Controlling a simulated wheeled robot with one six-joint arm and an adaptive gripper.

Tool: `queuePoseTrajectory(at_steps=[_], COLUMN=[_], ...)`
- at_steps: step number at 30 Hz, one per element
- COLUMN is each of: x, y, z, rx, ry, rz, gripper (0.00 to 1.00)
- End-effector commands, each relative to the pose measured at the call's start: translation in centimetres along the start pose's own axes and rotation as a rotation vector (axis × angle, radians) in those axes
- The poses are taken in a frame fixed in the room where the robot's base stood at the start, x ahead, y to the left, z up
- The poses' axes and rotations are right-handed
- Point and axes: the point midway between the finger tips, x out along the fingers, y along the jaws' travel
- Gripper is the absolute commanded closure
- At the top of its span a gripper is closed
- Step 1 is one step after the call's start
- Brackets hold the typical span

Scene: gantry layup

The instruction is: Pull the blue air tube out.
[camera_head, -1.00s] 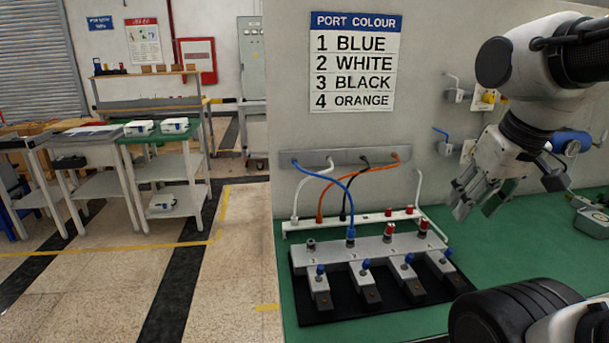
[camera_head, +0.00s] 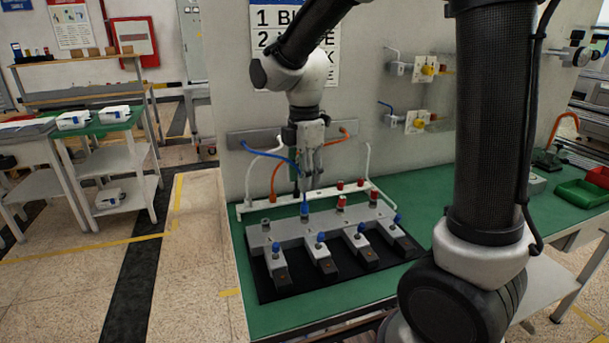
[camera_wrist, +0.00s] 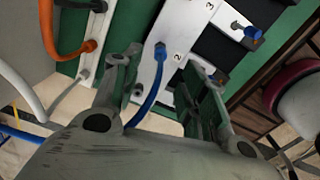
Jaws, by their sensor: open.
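The blue air tube (camera_head: 269,151) arcs from the wall panel to a plug (camera_head: 304,208) seated in the grey manifold (camera_head: 330,228). In the wrist view the blue tube (camera_wrist: 149,103) runs from a port beside the number 2 (camera_wrist: 177,58) back toward the space between my fingers. My gripper (camera_head: 307,180) points down just above the plug. It is open, and its fingers (camera_wrist: 165,95) show on both sides of the tube in the wrist view. I cannot tell whether either finger touches the tube. My wrist hides part of the tube.
An orange tube (camera_head: 276,178) and a white tube (camera_head: 249,172) hang close to the left. A white rail (camera_head: 265,204) with red caps stands behind the manifold. Blue-knobbed valves (camera_head: 320,243) line its front.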

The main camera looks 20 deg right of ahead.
Motion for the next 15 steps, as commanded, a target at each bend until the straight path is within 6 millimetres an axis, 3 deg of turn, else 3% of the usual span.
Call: queuePoseTrajectory(at_steps=[5,15], x=[0.9,6.1], y=[0.0,-0.1], z=[0.0,0.1], rx=[-0.064,-0.061], ry=[0.000,0.000], rz=[-0.002,-0.003], gripper=[0.57,0.57])
